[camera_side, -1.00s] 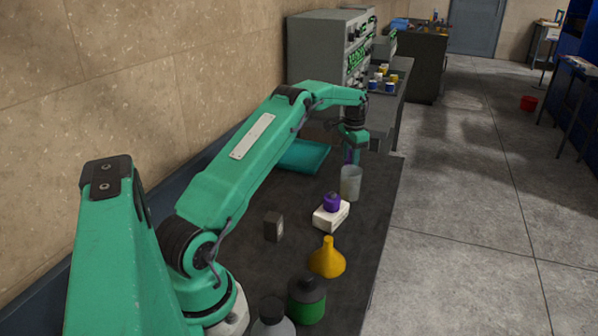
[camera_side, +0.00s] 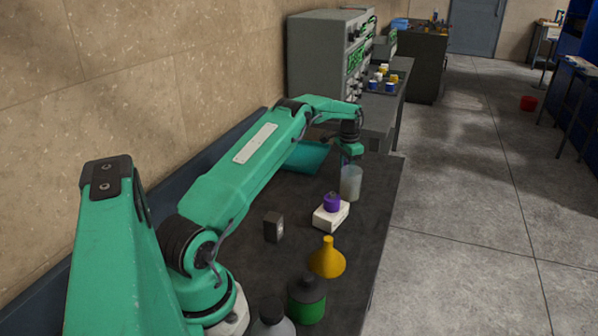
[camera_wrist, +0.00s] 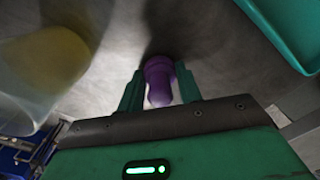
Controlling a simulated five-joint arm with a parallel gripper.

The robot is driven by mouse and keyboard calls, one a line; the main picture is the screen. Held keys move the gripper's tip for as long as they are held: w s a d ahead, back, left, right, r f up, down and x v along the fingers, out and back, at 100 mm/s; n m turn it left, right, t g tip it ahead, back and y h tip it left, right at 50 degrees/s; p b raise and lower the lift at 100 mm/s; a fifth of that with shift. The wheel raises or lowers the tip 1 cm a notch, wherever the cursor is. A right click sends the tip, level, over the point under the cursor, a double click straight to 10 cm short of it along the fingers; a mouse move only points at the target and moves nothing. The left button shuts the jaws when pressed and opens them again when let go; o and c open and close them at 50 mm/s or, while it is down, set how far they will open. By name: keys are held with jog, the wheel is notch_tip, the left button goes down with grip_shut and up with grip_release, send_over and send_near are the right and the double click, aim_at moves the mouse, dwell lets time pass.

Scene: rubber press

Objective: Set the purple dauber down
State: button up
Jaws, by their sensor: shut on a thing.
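The purple dauber (camera_wrist: 159,82) is between the two green fingers of my gripper (camera_wrist: 158,88) in the wrist view, with a finger on each side. In the side view my gripper (camera_side: 348,152) is low over the far part of the dark bench, just behind the clear cup (camera_side: 350,184). The dauber is mostly hidden there by the gripper and cup. I cannot tell whether its lower end touches the bench.
The teal tray (camera_side: 306,156) lies left of the gripper, also at upper right in the wrist view (camera_wrist: 292,30). Nearer stand a white block (camera_side: 331,217) bearing a purple pot (camera_side: 332,202), a dark box (camera_side: 273,227), a yellow funnel (camera_side: 327,260) and bottles.

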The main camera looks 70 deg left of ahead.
jog(key=shift+f, duration=0.1)
jog(key=o, duration=1)
notch_tip(320, 180, up, 12)
jog(key=shift+r, duration=0.15)
dwell(0.3)
jog(key=shift+r, duration=0.1)
dwell(0.4)
